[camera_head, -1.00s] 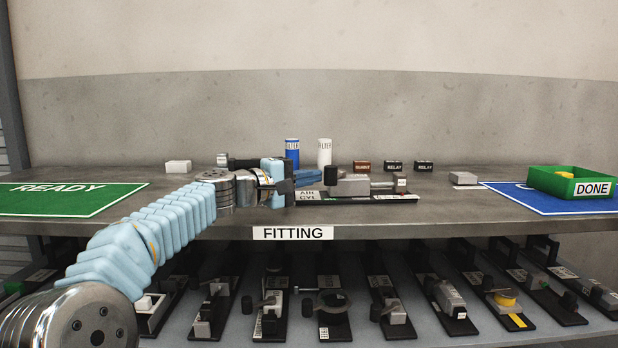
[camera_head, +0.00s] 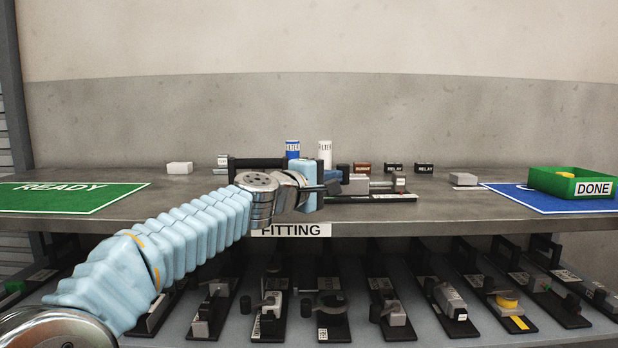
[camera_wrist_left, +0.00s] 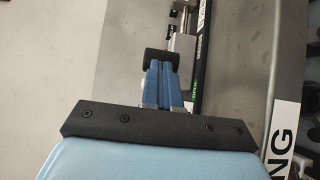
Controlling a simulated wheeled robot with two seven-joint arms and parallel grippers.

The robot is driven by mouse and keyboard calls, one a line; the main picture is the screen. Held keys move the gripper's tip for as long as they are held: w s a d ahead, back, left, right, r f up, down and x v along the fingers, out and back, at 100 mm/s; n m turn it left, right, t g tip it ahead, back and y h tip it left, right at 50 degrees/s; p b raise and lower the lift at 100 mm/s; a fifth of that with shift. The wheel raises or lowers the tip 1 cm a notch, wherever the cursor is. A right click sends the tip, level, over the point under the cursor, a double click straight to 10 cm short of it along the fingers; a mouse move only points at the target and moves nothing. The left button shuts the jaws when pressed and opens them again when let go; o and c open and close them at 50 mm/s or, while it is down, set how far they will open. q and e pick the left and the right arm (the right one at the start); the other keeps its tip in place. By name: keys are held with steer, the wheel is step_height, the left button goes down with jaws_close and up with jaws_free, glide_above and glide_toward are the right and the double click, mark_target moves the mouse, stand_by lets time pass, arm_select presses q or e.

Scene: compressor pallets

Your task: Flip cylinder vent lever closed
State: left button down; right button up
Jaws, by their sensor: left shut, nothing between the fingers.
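The air cylinder unit is a grey block with a rod on a dark pallet (camera_head: 395,196) at the middle of the fitting bench. Its left part is hidden behind my arm in the head view. In the left wrist view the dark pallet (camera_wrist_left: 207,50) runs up the right side, with the grey cylinder (camera_wrist_left: 184,44) beside the fingertips. My left gripper (camera_head: 338,182) is shut and empty, its blue fingers at the left part of the cylinder. In the left wrist view its fingertips (camera_wrist_left: 161,62) meet at a black piece; I cannot tell whether they touch it. The vent lever is not clearly distinguishable. My right gripper is not in view.
Blue and white filters (camera_head: 325,152) and relay boxes (camera_head: 394,168) stand behind the unit. A green DONE bin (camera_head: 570,184) is at right, a green READY mat (camera_head: 75,198) at left. Several pallets fill the lower shelf.

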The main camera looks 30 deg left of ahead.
arm_select(q)
steer(key=shift+w+d, duration=0.2)
steer(key=shift+d, duration=0.35)
steer(key=d+n+y+p, duration=0.1)
steer(key=y+p, duration=0.1)
steer(key=w+d+r+n+y+p, duration=0.1)
steer(key=p, duration=0.2)
steer(key=shift+y+p, duration=0.35)
steer(key=shift+y, duration=0.05)
steer(key=shift+d+f+n+y, duration=0.1)
steer(key=shift+f+n+y, duration=0.2)
steer(key=shift+n, duration=0.1)
steer(key=shift+w+d+f, duration=0.15)
steer(key=shift+w+d, duration=0.05)
steer(key=shift+w+d+p, duration=0.45)
steer(key=shift+w+d, duration=0.1)
steer(key=shift+w, duration=0.05)
steer(key=shift+d, duration=0.1)
